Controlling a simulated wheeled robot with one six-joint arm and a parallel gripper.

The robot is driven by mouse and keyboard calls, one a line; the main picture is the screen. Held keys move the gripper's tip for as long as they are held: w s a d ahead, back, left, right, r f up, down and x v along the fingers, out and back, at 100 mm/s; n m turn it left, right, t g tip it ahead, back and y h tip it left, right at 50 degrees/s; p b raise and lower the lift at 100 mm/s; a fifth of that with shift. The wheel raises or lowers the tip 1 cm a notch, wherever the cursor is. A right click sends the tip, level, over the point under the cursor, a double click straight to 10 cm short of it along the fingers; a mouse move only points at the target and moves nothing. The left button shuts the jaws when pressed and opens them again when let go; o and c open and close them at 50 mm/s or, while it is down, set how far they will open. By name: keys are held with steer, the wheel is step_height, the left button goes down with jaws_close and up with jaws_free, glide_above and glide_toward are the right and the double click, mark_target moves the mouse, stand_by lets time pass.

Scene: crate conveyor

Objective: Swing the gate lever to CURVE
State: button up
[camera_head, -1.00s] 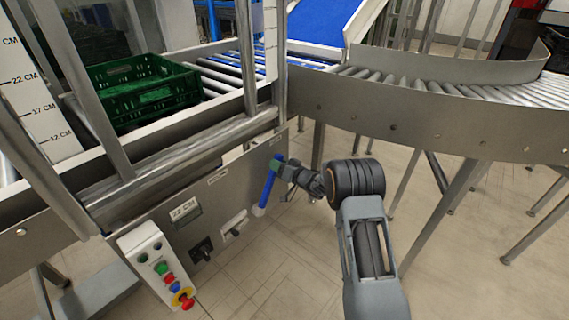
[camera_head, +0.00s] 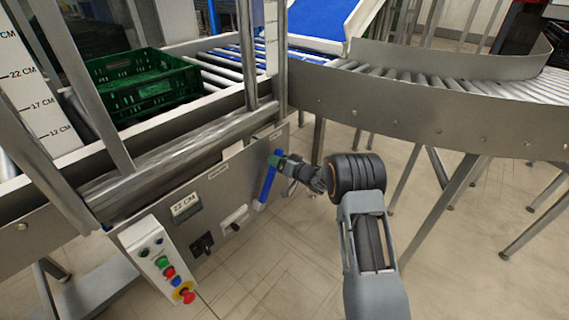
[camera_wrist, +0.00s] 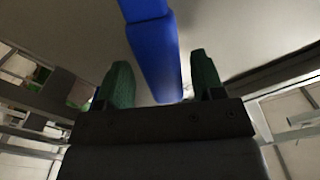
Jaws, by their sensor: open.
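The blue gate lever (camera_head: 266,185) is on the front panel (camera_head: 225,195) below the conveyor. It slants, with its lower end to the left. My gripper (camera_head: 279,160) is at the lever's upper end. In the wrist view the lever (camera_wrist: 155,60) passes between the two green fingertips of my gripper (camera_wrist: 160,85). There is a gap on both sides, wider on the left, so the fingers are open around it. The markings near the lever are too small to read.
A green crate (camera_head: 145,88) sits on the conveyor behind a metal guard. A box of coloured push buttons (camera_head: 163,265) and a black switch (camera_head: 202,245) are left of the lever. A curved roller conveyor (camera_head: 440,85) runs to the right.

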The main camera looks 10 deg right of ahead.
steer(key=p+v, duration=0.2)
steer(key=v, duration=1.1)
steer(key=shift+s+d, duration=0.25)
steer(key=shift+d, duration=0.05)
